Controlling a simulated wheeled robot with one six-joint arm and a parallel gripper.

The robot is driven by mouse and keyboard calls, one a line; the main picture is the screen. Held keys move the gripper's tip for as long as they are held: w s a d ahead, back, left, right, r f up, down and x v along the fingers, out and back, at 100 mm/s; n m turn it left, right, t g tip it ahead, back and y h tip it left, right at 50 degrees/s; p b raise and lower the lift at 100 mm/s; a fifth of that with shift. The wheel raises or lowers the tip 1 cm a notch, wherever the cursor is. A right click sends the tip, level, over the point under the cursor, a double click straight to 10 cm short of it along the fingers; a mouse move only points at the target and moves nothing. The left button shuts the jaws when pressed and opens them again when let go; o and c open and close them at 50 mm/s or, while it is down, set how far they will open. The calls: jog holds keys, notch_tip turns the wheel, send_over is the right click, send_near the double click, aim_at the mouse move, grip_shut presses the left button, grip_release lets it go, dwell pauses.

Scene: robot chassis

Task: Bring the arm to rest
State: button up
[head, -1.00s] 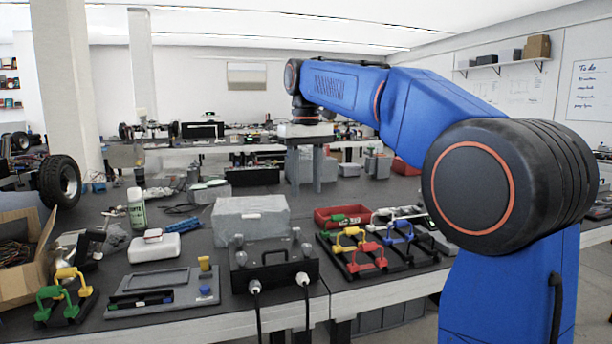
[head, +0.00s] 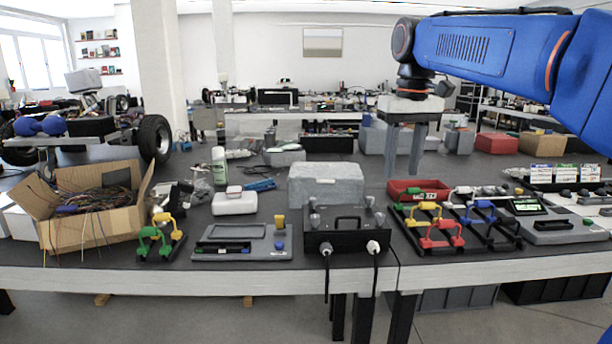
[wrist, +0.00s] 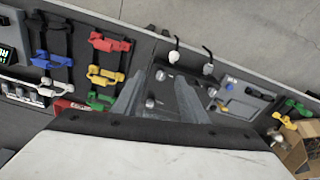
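In the wrist view the open fingers (wrist: 160,82) reach over the bench, apart from the things below. The arm stretches in from the right edge of the head view; its base is out of view.
Racks of coloured clamps (head: 441,236) and a red bin (head: 418,190) lie right. A cardboard box (head: 92,215) stands left. The floor in front (head: 180,320) is clear.

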jog(key=s+d+f+m+t, duration=0.1)
jog(key=s+d+f+t, duration=0.1)
jog(key=s+f, duration=1.1)
jog(key=s+d+f+m+t, duration=0.1)
jog(key=s+d+f, duration=0.2)
jog(key=s+f, duration=1)
notch_tip(320, 180, down, 2)
jog(key=shift+s+t, duration=0.3)
jog(key=shift+t, duration=0.1)
